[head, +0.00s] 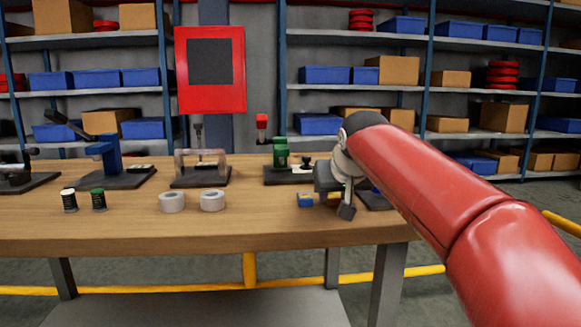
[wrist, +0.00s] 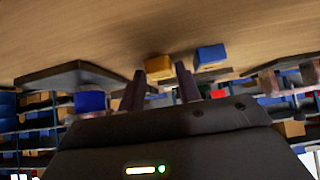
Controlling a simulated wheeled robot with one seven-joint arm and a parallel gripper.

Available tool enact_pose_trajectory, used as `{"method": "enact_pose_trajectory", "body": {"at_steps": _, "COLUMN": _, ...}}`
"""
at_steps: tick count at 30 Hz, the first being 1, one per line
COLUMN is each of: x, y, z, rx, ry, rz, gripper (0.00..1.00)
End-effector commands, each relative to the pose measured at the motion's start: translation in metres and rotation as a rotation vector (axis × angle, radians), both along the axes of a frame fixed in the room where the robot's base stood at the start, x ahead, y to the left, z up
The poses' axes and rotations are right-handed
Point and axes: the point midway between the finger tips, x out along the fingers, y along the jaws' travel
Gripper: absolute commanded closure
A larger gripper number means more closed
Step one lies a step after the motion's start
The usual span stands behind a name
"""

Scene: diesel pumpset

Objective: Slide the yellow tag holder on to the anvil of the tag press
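The yellow tag holder (wrist: 158,67) lies on the wooden table in the wrist view, in front of the gap between my fingertips. My gripper (wrist: 160,75) has its two dark fingers apart, one on each side of the holder's near end; I see no firm contact. In the head view my gripper (head: 334,198) is low over the table's right end and hides most of the holder. A blue block (wrist: 210,55) lies just right of the yellow holder in the wrist view. A dark base with a blue part (wrist: 90,101) stands to the left there; I cannot tell whether it is the tag press.
Along the table (head: 230,225) stand a green press (head: 281,152), a clear-guarded device (head: 200,170) and a blue press (head: 105,152). Two grey rolls (head: 172,202) and two small spools (head: 69,200) lie nearer the front. The front strip of table is clear.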

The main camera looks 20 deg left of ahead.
Motion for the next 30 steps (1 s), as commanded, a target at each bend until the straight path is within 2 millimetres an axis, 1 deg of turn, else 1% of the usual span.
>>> {"method": "enact_pose_trajectory", "body": {"at_steps": 1, "x": -0.0001, "y": 0.0, "z": 0.0001, "rx": 0.0, "ry": 0.0, "rz": 0.0, "gripper": 0.73}}
{"method": "enact_pose_trajectory", "body": {"at_steps": 4, "x": -0.0001, "y": -0.0001, "z": 0.0, "rx": 0.0, "ry": 0.0, "rz": 0.0, "gripper": 0.86}}
{"method": "enact_pose_trajectory", "body": {"at_steps": 17, "x": -0.0002, "y": -0.0002, "z": 0.005, "rx": 0.0, "ry": 0.0, "rz": 0.0, "gripper": 0.86}}
{"method": "enact_pose_trajectory", "body": {"at_steps": 30, "x": -0.0001, "y": -0.0002, "z": 0.0042, "rx": 0.0, "ry": 0.0, "rz": 0.0, "gripper": 0.86}}
